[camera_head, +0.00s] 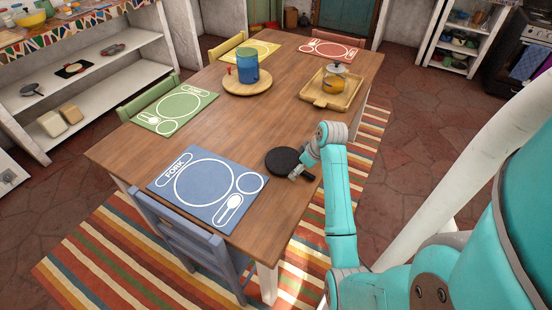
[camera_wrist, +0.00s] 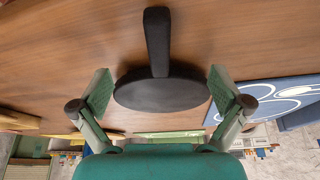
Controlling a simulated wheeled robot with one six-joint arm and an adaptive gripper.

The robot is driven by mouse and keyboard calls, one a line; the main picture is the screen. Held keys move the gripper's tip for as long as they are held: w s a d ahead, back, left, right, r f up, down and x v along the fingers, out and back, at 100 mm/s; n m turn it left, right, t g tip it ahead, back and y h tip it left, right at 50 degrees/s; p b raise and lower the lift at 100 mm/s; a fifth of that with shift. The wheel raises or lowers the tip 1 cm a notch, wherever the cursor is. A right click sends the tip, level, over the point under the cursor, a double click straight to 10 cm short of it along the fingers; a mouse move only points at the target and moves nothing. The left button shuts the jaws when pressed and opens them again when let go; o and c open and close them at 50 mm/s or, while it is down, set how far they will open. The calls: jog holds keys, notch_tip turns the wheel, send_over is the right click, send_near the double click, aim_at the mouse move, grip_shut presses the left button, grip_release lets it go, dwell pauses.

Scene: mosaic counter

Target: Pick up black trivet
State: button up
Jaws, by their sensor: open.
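The black trivet (camera_head: 283,161) is a flat round disc with a short handle. It lies on the wooden table next to the blue placemat, partly hidden by my gripper in the head view. In the wrist view the trivet (camera_wrist: 162,93) is in the middle, its disc between the two fingers and its handle pointing to the top of the picture. My gripper (camera_head: 297,174) is at the trivet's right edge in the head view. In the wrist view my gripper (camera_wrist: 160,92) is open, with a finger on each side of the disc and no clear contact.
A blue placemat (camera_head: 205,187) lies to the left of the trivet. A wooden tray (camera_head: 313,97) with a glass jar and a round board (camera_head: 234,86) with a blue dispenser stand farther back. A blue chair (camera_head: 178,232) stands at the near edge. The table's middle is clear.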

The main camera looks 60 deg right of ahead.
jog(key=shift+f, duration=0.1)
grip_shut()
dwell(0.3)
jog(key=shift+w, duration=0.1)
